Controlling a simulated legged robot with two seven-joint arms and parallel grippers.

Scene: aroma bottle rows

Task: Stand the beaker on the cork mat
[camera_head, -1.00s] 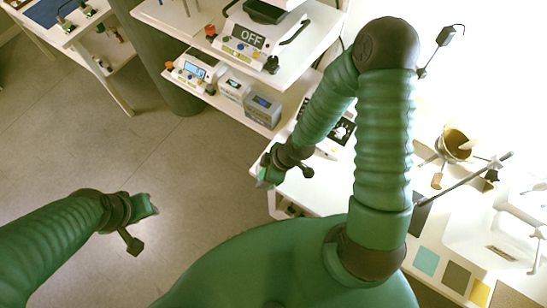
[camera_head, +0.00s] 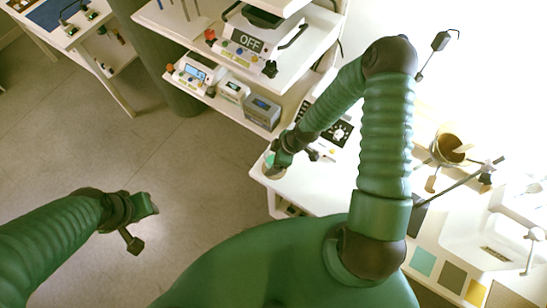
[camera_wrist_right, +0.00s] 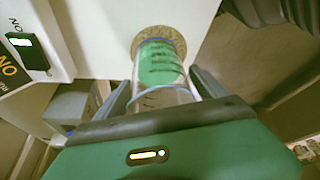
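The beaker (camera_wrist_right: 160,66) is clear with a blue rim and shows green toward its far end in the right wrist view. My right gripper (camera_wrist_right: 165,82) has a finger on each side of it and appears shut on it. The round speckled cork mat (camera_wrist_right: 151,32) lies just beyond the beaker's far end, partly hidden by it. I cannot tell whether the base touches the mat. In the head view, my right gripper (camera_head: 275,156) is over the white table's left corner. My left gripper (camera_head: 152,204) is over the floor, its opening unclear.
The white table (camera_head: 315,185) holds a tripod with a brown bowl (camera_head: 449,149) and coloured squares (camera_head: 423,262) on the right. A shelf unit with a device marked OFF (camera_head: 250,41) and smaller boxes (camera_head: 262,112) stands behind.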

